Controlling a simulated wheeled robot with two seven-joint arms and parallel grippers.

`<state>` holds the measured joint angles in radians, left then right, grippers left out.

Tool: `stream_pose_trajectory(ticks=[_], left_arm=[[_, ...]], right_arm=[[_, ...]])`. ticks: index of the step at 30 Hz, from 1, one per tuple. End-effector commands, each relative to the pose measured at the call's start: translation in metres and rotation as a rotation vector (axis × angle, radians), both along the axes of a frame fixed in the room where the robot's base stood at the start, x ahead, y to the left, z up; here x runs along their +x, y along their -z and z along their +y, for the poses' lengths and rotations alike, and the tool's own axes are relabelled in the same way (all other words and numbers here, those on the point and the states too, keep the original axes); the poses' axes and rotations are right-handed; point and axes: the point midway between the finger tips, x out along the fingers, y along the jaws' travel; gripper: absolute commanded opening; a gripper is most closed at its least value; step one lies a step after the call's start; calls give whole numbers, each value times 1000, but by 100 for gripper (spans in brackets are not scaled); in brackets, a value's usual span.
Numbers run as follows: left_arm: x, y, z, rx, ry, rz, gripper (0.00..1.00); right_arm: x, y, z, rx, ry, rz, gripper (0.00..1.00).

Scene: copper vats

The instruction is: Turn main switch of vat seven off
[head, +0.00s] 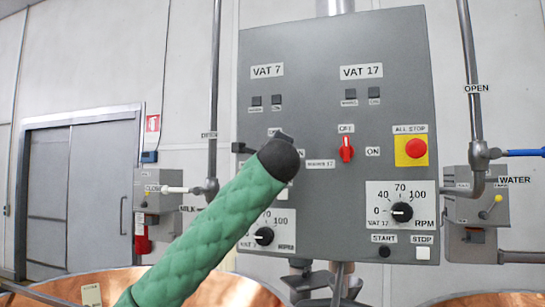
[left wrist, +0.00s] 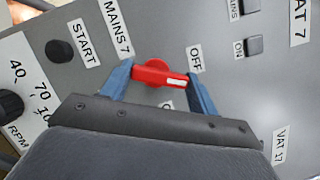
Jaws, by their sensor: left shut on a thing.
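The red main switch of vat seven (left wrist: 150,71) is between the blue fingers of my left gripper (left wrist: 160,76) in the left wrist view. The fingers are shut on it, one at each end. Its white mark points right and slightly down, just below the OFF label (left wrist: 195,59), between OFF and a mostly hidden label near the gripper. The MAINS 7 label (left wrist: 117,27) is at the upper left. In the head view my green left arm and its black end cover this switch on the grey control panel (head: 325,100). My right gripper is not in view.
The red vat 17 switch (head: 346,149) points up at OFF. A red all-stop button (head: 415,148) on yellow and a speed knob (head: 401,212) are at the panel's right. The vat 7 speed knob (head: 264,236) is close to my arm. Copper vats (head: 240,292) stand below.

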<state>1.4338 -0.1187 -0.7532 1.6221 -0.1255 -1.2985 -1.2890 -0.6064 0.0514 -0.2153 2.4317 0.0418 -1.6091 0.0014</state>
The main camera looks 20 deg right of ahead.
Motion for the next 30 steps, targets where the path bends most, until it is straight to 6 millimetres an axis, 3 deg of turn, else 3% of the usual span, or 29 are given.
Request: stream_pose_trajectory(ticks=[15,30], left_arm=[[1,-1,1,-332,0,227,37],[1,-1,1,-431,-1,294,37]], right_arm=[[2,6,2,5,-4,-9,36],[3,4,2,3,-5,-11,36]])
